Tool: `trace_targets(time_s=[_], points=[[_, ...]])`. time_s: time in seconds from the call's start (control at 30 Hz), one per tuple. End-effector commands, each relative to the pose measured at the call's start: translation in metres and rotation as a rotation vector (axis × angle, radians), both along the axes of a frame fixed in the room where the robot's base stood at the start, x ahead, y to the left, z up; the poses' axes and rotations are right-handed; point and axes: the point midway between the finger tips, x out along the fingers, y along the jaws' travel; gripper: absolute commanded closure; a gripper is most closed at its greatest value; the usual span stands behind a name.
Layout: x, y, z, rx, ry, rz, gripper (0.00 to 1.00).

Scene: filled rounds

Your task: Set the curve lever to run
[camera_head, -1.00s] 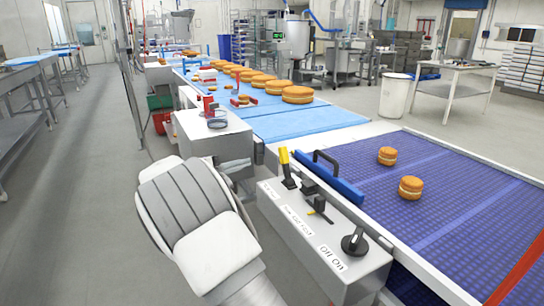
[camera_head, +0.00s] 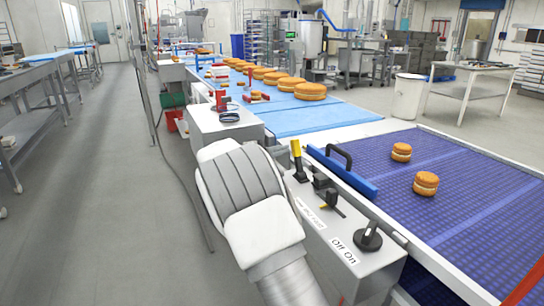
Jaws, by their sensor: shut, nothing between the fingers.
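The control box (camera_head: 385,268) stands beside the blue belt at the lower right, with several controls on its sloping top. A black lever with a yellow grip (camera_head: 296,149) stands upright at the far end. A smaller black lever with a yellow tip (camera_head: 332,201) sits mid-panel. The other lettering is too small to read surely, so I cannot tell which is the curve lever. My white and grey arm covers the box's left edge; my gripper's fingers do not show.
A blue bar with a black handle (camera_head: 342,172) lies along the belt edge by the levers. Two filled rounds (camera_head: 426,184) sit on the purple-blue belt (camera_head: 470,205). A grey box (camera_head: 205,130) stands beyond my arm. Floor is clear at left.

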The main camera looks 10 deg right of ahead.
Motion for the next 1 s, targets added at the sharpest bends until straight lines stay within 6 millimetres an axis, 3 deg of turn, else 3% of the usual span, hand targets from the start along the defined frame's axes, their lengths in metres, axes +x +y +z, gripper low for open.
trace_targets(time_s=[0.3, 1.0], points=[[-0.019, -0.007, 0.008, -0.001, 0.001, -0.002, 1.00], [-0.019, -0.006, 0.010, 0.012, -0.041, -0.001, 1.00]])
